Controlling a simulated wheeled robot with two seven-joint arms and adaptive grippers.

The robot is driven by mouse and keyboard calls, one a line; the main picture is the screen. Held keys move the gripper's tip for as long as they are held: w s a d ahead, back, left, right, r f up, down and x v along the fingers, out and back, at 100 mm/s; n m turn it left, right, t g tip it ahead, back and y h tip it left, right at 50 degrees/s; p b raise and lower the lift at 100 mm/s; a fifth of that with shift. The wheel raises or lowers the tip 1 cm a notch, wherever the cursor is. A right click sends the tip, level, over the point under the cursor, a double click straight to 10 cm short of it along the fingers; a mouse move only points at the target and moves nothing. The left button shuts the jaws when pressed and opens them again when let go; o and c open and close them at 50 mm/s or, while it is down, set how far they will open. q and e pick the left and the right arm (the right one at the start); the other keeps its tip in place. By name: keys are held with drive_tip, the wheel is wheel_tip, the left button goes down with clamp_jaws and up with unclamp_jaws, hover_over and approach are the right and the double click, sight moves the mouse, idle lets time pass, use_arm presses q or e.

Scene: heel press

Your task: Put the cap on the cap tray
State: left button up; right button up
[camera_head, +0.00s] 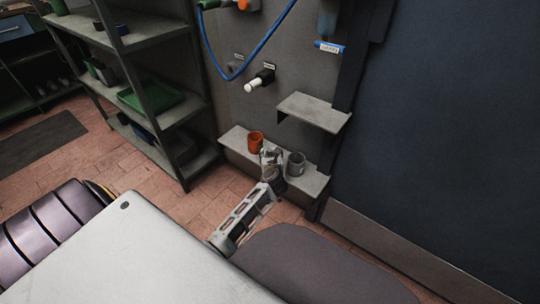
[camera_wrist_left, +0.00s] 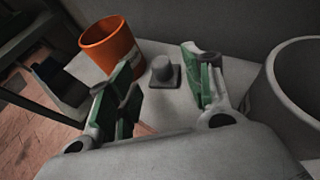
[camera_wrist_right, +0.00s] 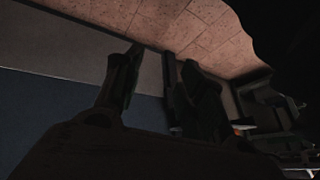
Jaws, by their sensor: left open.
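My left gripper (camera_head: 270,158) is open over the low wall ledge (camera_head: 234,141), between an orange cup (camera_head: 255,141) and a grey cup (camera_head: 296,163). In the left wrist view a small dark grey cap-like piece (camera_wrist_left: 164,70) with a flat, wider base stands on the ledge. It appears in the gap between the fingers (camera_wrist_left: 160,90), beyond their tips, and I see no contact. In the head view the gripper hides it. I cannot tell for sure which surface is the cap tray. My right gripper (camera_wrist_right: 150,75) is open and empty in its dark wrist view.
A small upper shelf (camera_head: 313,111) juts from the wall above the ledge. A wall fitting with a white tip (camera_head: 258,80) and a blue hose (camera_head: 250,58) are higher up. A metal rack (camera_head: 160,112) with a green tray (camera_head: 150,97) stands to the left.

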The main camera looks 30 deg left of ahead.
sight(270, 150)
use_arm(q)
drive_tip(key=shift+w+a+f+b, duration=0.3)
drive_tip(key=shift+w+a+b, duration=0.05)
drive_tip(key=shift+w+a, duration=0.15)
drive_tip(key=shift+b+x, duration=0.4)
drive_tip(key=shift+x, duration=0.55)
drive_tip(key=shift+w+d, duration=0.1)
use_arm(e)
drive_tip(key=f, duration=0.3)
drive_tip(key=shift+a+f+t+y, duration=0.3)
use_arm(q)
clamp_jaws()
use_arm(e)
drive_tip(key=shift+w, duration=0.1)
